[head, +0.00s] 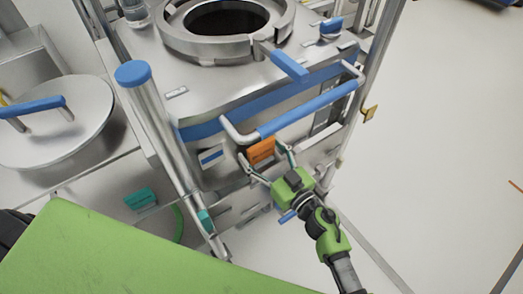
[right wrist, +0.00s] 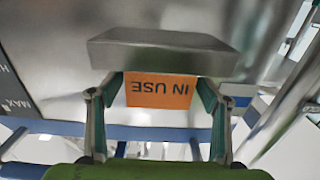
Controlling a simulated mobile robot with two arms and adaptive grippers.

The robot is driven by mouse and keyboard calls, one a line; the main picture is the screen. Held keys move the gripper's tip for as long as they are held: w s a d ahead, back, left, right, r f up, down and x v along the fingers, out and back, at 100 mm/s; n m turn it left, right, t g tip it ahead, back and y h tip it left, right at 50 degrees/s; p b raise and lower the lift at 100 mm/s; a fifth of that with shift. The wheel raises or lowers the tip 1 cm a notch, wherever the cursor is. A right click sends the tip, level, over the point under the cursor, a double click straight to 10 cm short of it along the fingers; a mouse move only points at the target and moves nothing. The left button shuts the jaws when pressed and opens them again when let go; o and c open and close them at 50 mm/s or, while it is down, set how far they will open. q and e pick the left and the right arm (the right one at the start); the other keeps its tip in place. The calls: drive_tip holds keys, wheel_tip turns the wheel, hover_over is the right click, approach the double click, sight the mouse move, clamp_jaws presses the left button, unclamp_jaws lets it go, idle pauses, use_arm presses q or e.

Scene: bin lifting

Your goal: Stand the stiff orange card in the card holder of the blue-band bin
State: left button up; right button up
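The orange card (head: 261,151) is upright at the front of the blue-band bin (head: 225,110), below its blue handle. In the right wrist view the card (right wrist: 160,91) reads IN USE, upside down in the picture. It meets a grey metal block (right wrist: 165,55) that looks like the card holder; how deep it sits in it is hidden. My right gripper (head: 262,152) has a finger at each side edge of the card. Its pads (right wrist: 160,95) appear to touch both edges, so it looks shut on the card. My left gripper is not in view.
The bin's blue handle bar (head: 308,109) juts out just above the card. A white label with a blue stripe (head: 210,157) is left of it. A steel post with a blue cap (head: 132,74) stands at left. The floor (head: 440,130) at right is clear.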

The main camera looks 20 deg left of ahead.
drive_tip(key=shift+r, duration=0.1)
